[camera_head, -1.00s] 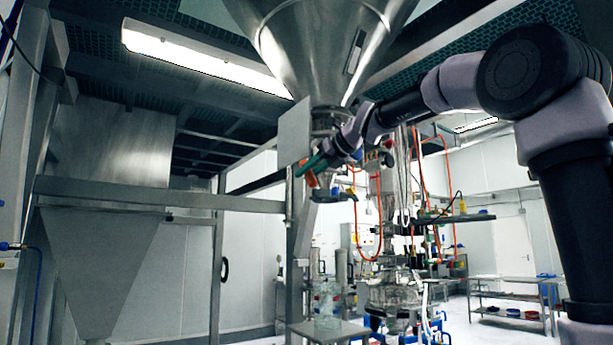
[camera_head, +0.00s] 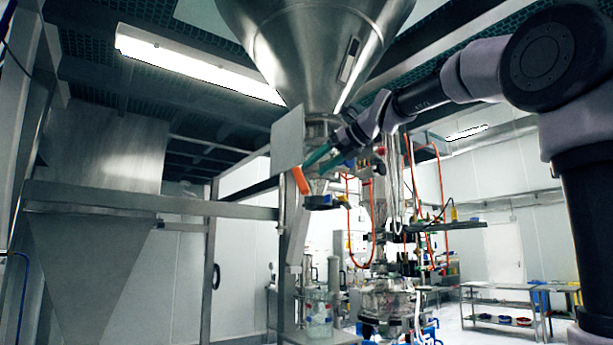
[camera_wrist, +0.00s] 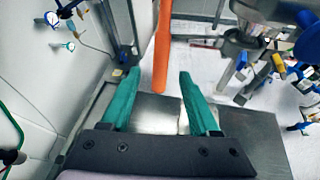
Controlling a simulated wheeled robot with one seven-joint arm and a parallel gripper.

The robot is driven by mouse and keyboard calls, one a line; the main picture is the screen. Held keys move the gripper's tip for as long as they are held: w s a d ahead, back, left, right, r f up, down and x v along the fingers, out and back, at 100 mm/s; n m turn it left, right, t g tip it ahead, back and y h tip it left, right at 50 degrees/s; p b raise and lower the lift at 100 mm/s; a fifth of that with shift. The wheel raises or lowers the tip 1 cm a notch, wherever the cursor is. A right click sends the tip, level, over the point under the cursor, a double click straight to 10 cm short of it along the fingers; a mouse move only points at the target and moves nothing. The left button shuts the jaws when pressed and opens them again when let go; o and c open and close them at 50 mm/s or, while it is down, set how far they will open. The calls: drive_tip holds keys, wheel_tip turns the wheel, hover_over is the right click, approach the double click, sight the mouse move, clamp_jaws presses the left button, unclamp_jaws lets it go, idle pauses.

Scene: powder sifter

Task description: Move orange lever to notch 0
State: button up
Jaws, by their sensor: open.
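The orange lever (camera_head: 301,180) hangs below the steel hopper's outlet in the head view, slanting down. In the wrist view the orange lever (camera_wrist: 162,48) is a long bar coming down from the top edge, its lower end between my two green fingers. My gripper (camera_wrist: 158,80) is open, with a finger on each side of the lever's end and a visible gap to each. In the head view my gripper (camera_head: 312,161) is just right of the lever, below the hopper outlet. The notches and their marks are not readable.
The large steel hopper (camera_head: 312,50) is above my gripper, with a flat steel plate (camera_head: 287,138) beside its outlet. A steel frame beam (camera_head: 150,202) runs across the left. Gauges and hoses (camera_wrist: 60,22) are at the upper left in the wrist view.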

drive_tip(key=shift+v, duration=1.7)
